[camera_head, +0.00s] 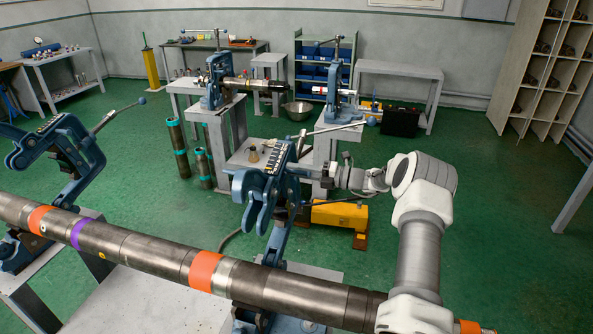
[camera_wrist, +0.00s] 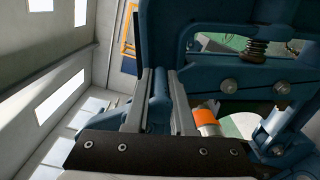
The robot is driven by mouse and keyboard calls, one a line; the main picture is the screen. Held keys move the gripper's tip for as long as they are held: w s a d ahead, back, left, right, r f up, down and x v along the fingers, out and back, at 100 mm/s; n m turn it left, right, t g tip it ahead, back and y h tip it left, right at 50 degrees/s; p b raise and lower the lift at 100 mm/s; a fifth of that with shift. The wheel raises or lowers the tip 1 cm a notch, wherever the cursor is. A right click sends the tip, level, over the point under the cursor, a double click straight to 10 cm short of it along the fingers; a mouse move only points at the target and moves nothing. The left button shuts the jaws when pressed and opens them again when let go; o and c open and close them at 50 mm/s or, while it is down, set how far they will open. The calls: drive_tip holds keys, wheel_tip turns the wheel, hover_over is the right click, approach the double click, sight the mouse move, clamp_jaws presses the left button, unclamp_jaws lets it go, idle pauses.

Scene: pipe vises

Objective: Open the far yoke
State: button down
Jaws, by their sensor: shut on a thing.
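A blue vise yoke (camera_head: 264,188) stands raised and tilted above the right part of the long steel pipe (camera_head: 140,247), clear of it. My gripper (camera_head: 318,176) is at the right side of this yoke. In the wrist view my gripper's fingers (camera_wrist: 158,90) are shut on a blue part of the yoke (camera_wrist: 158,113), with the yoke's blue body close around them. A second blue yoke (camera_head: 62,145) stands raised above the pipe's left part, with its handle up. My gripper hides some of the right yoke's far side. I cannot tell which yoke the task calls far.
The pipe carries orange and purple bands and lies across the front. Farther back, two blue vises (camera_head: 222,85) (camera_head: 340,88) stand on grey stands, with another pipe (camera_head: 255,84) at the left one. Green floor is open at right.

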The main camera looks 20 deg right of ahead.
drive_tip(key=c, duration=0.8)
unclamp_jaws()
drive_tip(key=shift+o, duration=0.2)
drive_tip(key=b+v, duration=0.3)
drive_tip(key=v, duration=1.4)
drive_tip(key=shift+s, duration=0.2)
drive_tip(key=shift+d, duration=0.1)
